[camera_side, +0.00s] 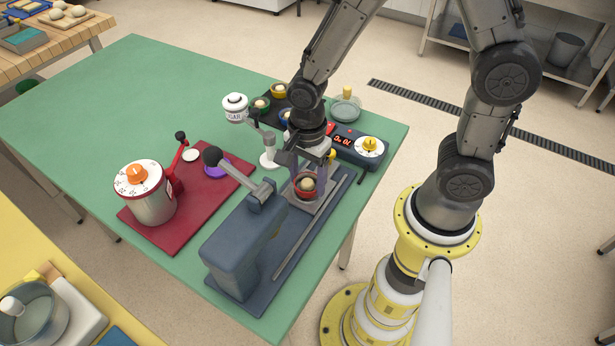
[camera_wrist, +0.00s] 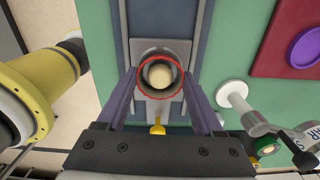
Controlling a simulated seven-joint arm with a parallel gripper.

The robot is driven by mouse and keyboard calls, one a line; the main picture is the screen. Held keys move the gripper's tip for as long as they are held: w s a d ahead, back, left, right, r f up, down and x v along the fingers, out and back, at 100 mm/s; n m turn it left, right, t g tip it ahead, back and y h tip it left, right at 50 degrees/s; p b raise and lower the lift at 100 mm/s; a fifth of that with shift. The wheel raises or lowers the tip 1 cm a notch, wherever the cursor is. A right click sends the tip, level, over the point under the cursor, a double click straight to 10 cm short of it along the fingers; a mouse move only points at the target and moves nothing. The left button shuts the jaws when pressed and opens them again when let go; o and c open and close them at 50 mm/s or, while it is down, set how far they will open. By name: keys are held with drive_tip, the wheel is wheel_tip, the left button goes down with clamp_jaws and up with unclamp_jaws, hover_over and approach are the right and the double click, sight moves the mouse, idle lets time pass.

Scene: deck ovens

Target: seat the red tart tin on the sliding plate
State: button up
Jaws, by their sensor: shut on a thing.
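The red tart tin (camera_side: 305,193) has a fluted rim and a pale dough ball in it. It is upright over the grey sliding plate (camera_side: 323,197) on the blue-grey press base. In the wrist view the tin (camera_wrist: 141,84) looks roughly central over the plate (camera_wrist: 136,50). My gripper (camera_side: 305,177) points down, its two purple-grey fingers shut on the tin from either side; they also show in the wrist view (camera_wrist: 160,78). I cannot tell whether the tin's underside touches the plate.
The press body (camera_side: 240,245) with its lever (camera_side: 240,172) stands close to the left of my gripper. A red board (camera_side: 190,200) holds an orange-knobbed machine (camera_side: 145,192).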

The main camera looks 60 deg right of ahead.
sight(307, 188)
drive_tip(key=shift+f, duration=0.55)
drive_tip(key=o, duration=1.1)
drive_tip(key=shift+r, duration=5.5)
drive_tip(key=shift+d+r, duration=0.1)
